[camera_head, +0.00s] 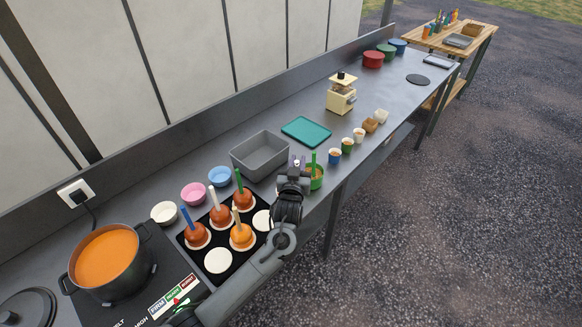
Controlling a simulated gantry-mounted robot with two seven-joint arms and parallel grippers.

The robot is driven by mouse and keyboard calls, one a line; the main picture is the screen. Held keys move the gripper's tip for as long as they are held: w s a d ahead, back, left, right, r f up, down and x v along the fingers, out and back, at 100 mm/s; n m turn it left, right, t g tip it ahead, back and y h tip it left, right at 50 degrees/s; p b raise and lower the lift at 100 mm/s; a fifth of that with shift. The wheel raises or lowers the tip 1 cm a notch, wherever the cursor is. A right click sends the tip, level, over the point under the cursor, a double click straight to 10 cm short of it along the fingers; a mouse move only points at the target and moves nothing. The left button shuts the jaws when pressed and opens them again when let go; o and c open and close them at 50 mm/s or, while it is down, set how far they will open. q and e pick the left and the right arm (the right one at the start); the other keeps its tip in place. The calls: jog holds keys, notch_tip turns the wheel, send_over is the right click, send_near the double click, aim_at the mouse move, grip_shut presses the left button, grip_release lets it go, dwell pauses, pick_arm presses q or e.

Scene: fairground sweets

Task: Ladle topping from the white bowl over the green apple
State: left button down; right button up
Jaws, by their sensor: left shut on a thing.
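My left gripper (298,166) is over the counter, to the right of the grey bin. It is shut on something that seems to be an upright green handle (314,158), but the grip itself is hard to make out. The handle rises from a green cup or bowl (316,183), partly hidden by the gripper. The white bowl (164,213) stands at the left, beside the pot. Several coated apples stand on a black tray (238,265). The apple with the green stick (243,201) is at its back right. My right gripper is not in view.
A pot of orange liquid (106,256) sits on a hob at the left. Pink (193,193) and blue (219,176) bowls, a grey bin (260,155) and a teal board (306,131) line the back. Small cups (347,145) stand along the front edge.

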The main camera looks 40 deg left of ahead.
pick_arm(q)
jog(key=w+d+r+p, duration=0.1)
jog(key=d+r, duration=0.4)
jog(key=d, duration=0.4)
jog(key=shift+r, duration=0.2)
jog(key=shift+d, duration=0.2)
